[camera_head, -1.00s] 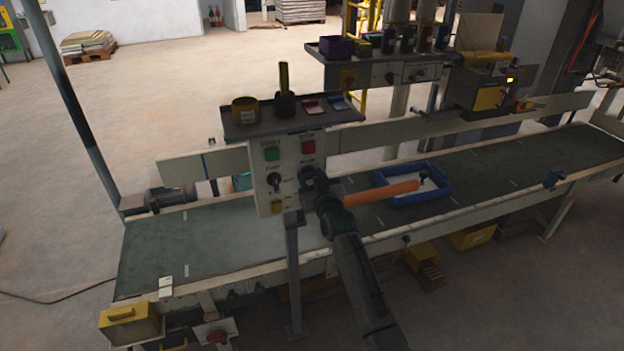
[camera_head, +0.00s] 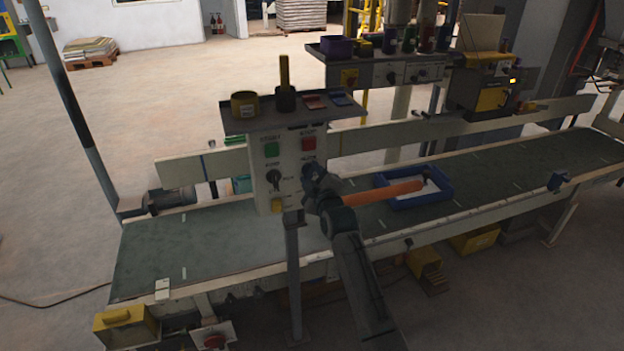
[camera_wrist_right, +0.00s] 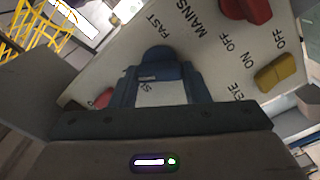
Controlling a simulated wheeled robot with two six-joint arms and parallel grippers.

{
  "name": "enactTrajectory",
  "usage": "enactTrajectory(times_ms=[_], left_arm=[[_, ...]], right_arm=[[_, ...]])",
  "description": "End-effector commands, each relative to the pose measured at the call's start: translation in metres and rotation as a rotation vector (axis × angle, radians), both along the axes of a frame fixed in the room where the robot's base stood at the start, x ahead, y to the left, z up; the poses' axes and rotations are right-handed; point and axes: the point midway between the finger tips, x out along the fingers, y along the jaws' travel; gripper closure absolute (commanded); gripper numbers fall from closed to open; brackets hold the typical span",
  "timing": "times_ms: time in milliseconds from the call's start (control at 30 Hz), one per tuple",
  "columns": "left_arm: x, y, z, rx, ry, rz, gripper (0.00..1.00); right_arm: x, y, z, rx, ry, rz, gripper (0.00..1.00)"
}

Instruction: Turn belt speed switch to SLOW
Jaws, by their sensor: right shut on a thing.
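The control panel (camera_head: 262,192) stands upright on a post at the front of the conveyor. In the right wrist view my right gripper (camera_wrist_right: 158,88) is shut on the belt speed switch (camera_wrist_right: 157,62), a dark blue knob between the two fingers. FAST is printed just above it; a partly covered label starting with S shows between the fingers. My left gripper is not in view.
A black switch (camera_head: 273,180), a green button (camera_head: 271,149) and a red button (camera_head: 308,144) sit near on the panel. A shelf (camera_head: 245,128) with a yellow roll tops it. A blue tray (camera_head: 440,178) lies on the belt (camera_head: 200,245).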

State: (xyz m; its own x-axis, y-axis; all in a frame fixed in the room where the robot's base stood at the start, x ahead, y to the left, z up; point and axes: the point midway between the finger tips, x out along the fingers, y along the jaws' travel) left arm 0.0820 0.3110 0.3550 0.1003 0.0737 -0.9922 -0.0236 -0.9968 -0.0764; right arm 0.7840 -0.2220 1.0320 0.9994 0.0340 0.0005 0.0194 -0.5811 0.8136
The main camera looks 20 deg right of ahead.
Motion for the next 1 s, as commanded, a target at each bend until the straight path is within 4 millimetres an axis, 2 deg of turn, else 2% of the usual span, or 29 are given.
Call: enactTrajectory(times_ms=[500,700,1000], left_arm=[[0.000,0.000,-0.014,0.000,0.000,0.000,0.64],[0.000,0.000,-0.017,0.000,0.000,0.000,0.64],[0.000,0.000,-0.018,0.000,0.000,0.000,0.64]], right_arm=[[0.000,0.001,-0.003,-0.444,-0.013,0.000,0.81],[0.000,0.001,-0.004,-0.553,-0.016,0.001,0.81],[0.000,0.001,-0.004,-0.628,-0.018,0.001,0.81]])
